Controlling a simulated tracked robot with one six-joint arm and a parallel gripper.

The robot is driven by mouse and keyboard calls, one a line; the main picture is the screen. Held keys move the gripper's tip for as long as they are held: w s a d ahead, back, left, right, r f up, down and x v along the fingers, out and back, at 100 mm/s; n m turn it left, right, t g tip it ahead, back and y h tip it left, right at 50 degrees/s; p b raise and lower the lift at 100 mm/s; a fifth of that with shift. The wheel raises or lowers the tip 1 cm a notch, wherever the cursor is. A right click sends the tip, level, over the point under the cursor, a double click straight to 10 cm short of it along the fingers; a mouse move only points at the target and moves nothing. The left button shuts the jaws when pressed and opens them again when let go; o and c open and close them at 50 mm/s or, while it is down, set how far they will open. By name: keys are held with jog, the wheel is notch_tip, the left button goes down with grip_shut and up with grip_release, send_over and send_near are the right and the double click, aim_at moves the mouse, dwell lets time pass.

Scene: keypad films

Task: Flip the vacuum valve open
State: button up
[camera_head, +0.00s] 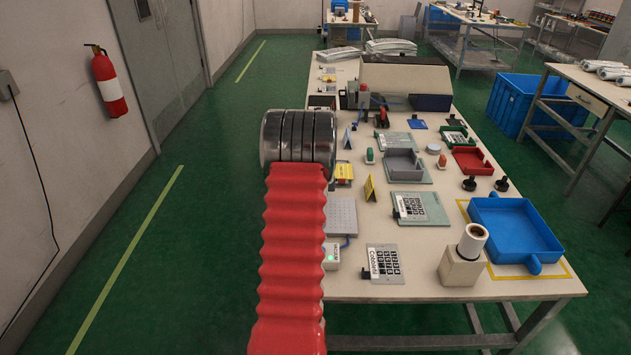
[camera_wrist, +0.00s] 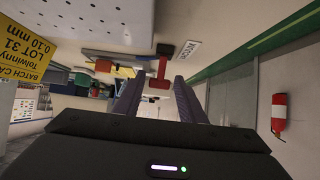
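A red T-shaped lever (camera_wrist: 162,70), which looks like the vacuum valve's handle, shows in the wrist view. It has a dark knob or cap at its upper end, and a small white label (camera_wrist: 189,50) stands beside it. My gripper (camera_wrist: 158,83) is open, with its two dark fingers reaching toward the lever. The lever appears between the fingertips in the picture; I see no contact, and the remaining distance is hard to judge. In the head view my red, ribbed arm covers the gripper and I cannot make out the valve there.
A yellow batch card (camera_wrist: 24,62) is close at the left in the wrist view. The workbench (camera_head: 440,292) holds a blue tray (camera_head: 512,232), a keypad plate (camera_head: 385,263), a roll holder (camera_head: 462,268) and a perforated plate (camera_head: 341,216). Green floor (camera_head: 215,250) left of the bench is clear.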

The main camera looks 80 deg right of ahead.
jog(key=shift+o, duration=0.5)
jog(key=shift+a+r, duration=0.1)
jog(key=shift+s+a+r, duration=0.1)
jog(key=shift+a+r, duration=0.05)
jog(key=v, duration=1.3)
dwell(0.5)
